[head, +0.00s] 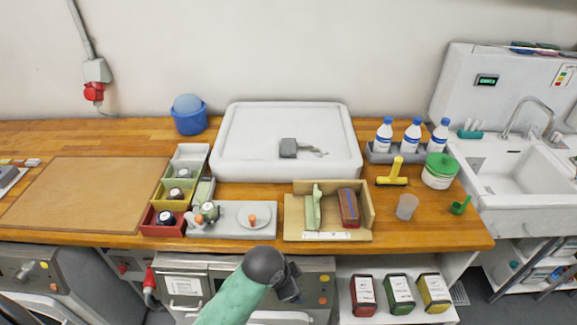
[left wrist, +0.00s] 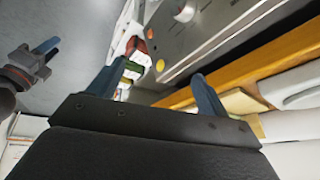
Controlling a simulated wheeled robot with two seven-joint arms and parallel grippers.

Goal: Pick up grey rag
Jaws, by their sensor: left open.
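A small dark grey piece, apparently the grey rag (head: 288,148), lies on the large white tray (head: 240,165) at the back middle of the counter. A paler, crumpled grey strip trails from its right side. My left gripper (head: 292,289) is low in front of the counter, well short of the tray, and holds nothing that I can see. In the left wrist view its two blue fingers (left wrist: 156,88) stand wide apart, near the counter's edge. My right gripper (left wrist: 38,58) shows partly at the left of the left wrist view; its jaws cannot be made out.
A wooden box (head: 365,229) with folded pieces and a grey board (head: 232,208) with small items stand before the tray. Coloured bins (head: 167,220) are left of them. Bottles (head: 412,137), a yellow tool (head: 393,175) and a clear cup (head: 407,207) are on the right.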

